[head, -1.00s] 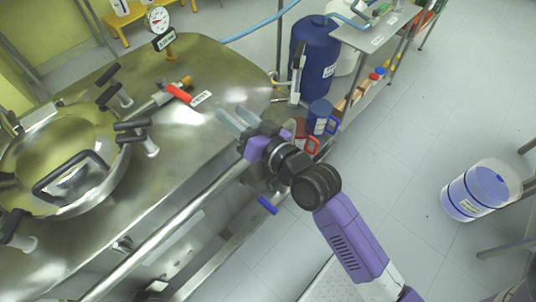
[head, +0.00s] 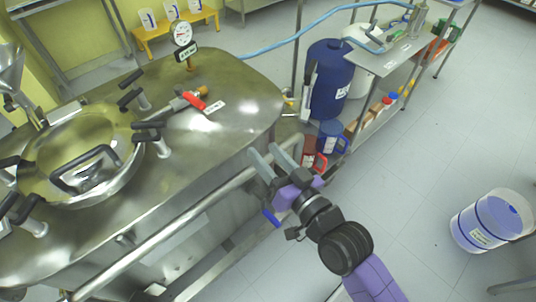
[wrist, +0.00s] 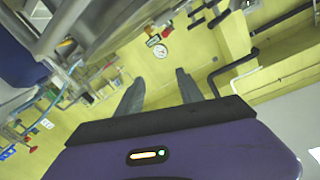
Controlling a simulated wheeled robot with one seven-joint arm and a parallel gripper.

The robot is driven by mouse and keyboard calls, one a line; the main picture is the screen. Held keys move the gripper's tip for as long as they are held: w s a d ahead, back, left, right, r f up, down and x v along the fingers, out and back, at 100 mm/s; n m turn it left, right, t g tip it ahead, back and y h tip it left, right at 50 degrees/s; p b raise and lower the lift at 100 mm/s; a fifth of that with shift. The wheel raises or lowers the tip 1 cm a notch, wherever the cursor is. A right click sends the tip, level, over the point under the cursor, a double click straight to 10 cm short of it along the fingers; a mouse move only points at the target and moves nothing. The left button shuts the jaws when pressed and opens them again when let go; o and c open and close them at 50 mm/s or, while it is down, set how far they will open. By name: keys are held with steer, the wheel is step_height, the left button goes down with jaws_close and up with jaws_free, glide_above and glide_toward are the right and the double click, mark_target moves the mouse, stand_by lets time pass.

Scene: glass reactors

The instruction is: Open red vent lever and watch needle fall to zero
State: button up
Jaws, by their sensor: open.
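The red vent lever (head: 192,99) sits on a valve on top of the steel reactor (head: 240,122), with a small white label beside it. The round pressure gauge (head: 182,33) stands on a stem at the reactor's back edge, a dark tag below its dial; its needle is too small to read. The gauge also shows in the wrist view (wrist: 160,50). My gripper (head: 273,152) is open and empty, beside the reactor's right rim, to the right of and below the lever in the head view. In the wrist view its two fingers (wrist: 158,90) stand apart with nothing between them.
A round hatch (head: 82,150) with black clamp handles takes up the reactor's left top. A steel rail (head: 160,243) runs along its front. A blue drum (head: 328,80), jugs and a shelf stand right of it. The floor at right is clear around a white bucket (head: 490,222).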

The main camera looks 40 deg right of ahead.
steer(key=shift+a, duration=0.1)
steer(key=c, duration=0.9)
steer(key=shift+n+t+y, duration=0.3)
steer(key=shift+n+y, duration=0.1)
steer(key=w+r, duration=0.1)
steer(key=a+r+p, duration=0.1)
steer(key=w+r, duration=0.1)
steer(key=shift+w+a+r, duration=0.1)
steer(key=shift+w+a, duration=0.2)
jaws_close()
steer(key=w+a+r+n+y+p, duration=0.1)
steer(key=w+a+r+n+p, duration=0.2)
steer(key=w, duration=0.4)
steer(key=n+g+h+p, duration=0.1)
steer(key=n, duration=1.3)
glide_toward(189, 97)
steer(key=w+a+r, duration=0.2)
steer(key=w+a, duration=0.2)
steer(key=w, duration=0.1)
steer(key=shift+w+d+f+g+p, duration=0.1)
steer(key=shift+d+f+g+p, duration=0.2)
steer(key=shift+d+f+p, duration=0.45)
steer(key=shift+w+d+f, duration=0.1)
steer(key=shift+d+f, duration=0.3)
steer(key=shift+d, duration=0.35)
